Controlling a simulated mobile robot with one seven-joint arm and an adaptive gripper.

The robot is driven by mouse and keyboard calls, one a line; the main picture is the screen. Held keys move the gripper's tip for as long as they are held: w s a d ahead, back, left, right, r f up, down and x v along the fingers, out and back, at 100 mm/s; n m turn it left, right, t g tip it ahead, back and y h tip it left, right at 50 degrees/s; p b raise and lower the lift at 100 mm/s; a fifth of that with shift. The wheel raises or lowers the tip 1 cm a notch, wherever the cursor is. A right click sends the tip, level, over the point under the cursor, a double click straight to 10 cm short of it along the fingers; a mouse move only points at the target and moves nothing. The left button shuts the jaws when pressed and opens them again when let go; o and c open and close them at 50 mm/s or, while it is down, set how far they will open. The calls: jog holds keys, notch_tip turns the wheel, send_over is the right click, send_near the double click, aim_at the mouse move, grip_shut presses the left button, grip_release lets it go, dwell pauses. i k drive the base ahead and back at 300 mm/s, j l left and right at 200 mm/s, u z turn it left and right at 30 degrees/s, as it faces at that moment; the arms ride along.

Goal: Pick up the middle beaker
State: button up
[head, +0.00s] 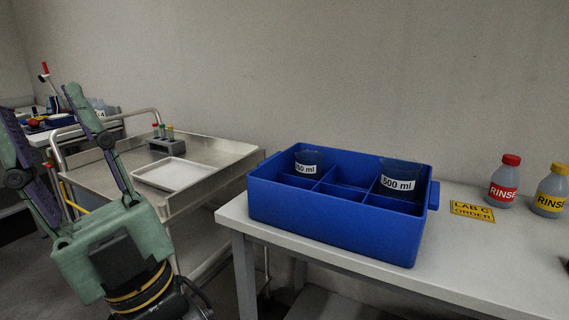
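A blue divided crate (335,225) stands on the white table. Two clear beakers sit in its back row. One beaker (308,158) is in the back left compartment, with a white label ending in "50 ml". The other beaker (399,172) is in the back right compartment, labelled "500 ml". No beaker shows in the back middle compartment between them. The lower parts of both beakers are hidden by crate walls. My gripper (40,104) is at the far left, pointing up, its fingers spread wide with nothing between them. It is well away from the crate.
A steel cart (120,162) with a white tray (173,174) and a rack of capped tubes (167,146) stands left of the table. Red-capped (504,183) and yellow-capped (551,192) rinse bottles and a yellow sign (472,211) are right of the crate. Another cluttered bench is far left.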

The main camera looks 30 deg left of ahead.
aim_at(308, 162)
jog(key=j, duration=0.8)
jog(key=i+j, duration=0.1)
jog(key=j, duration=0.7)
